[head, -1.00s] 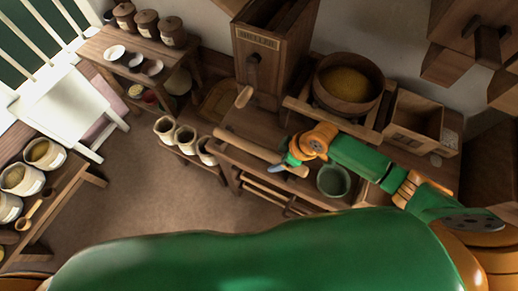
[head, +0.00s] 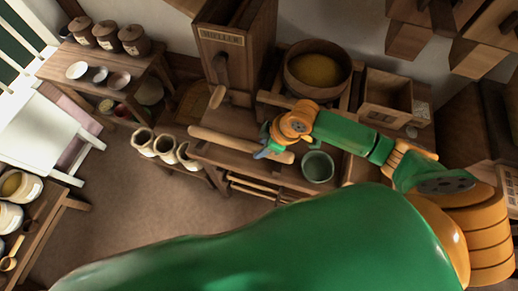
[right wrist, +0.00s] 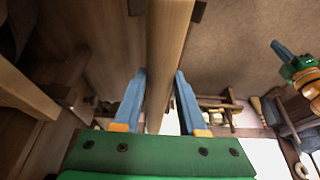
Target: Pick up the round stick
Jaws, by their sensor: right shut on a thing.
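The round stick (head: 222,140) is a long pale wooden rod. In the head view it lies across the front of the wooden bench with the mill. In the right wrist view it runs between the fingers (right wrist: 167,60). My right gripper (head: 266,153) is shut on the stick near its right end; its two blue fingers (right wrist: 160,76) stand one on each side. I cannot tell whether the stick is clear of the bench. My left gripper (right wrist: 282,50) shows only at the right of the right wrist view, too small to read its jaws.
A green pot (head: 317,167) stands just right of my right gripper. Behind are a round sieve-like tub (head: 290,78) of yellow grain, a wooden box (head: 372,112) and the tall mill hopper (head: 222,62). Several pale jars (head: 165,146) stand left of the bench.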

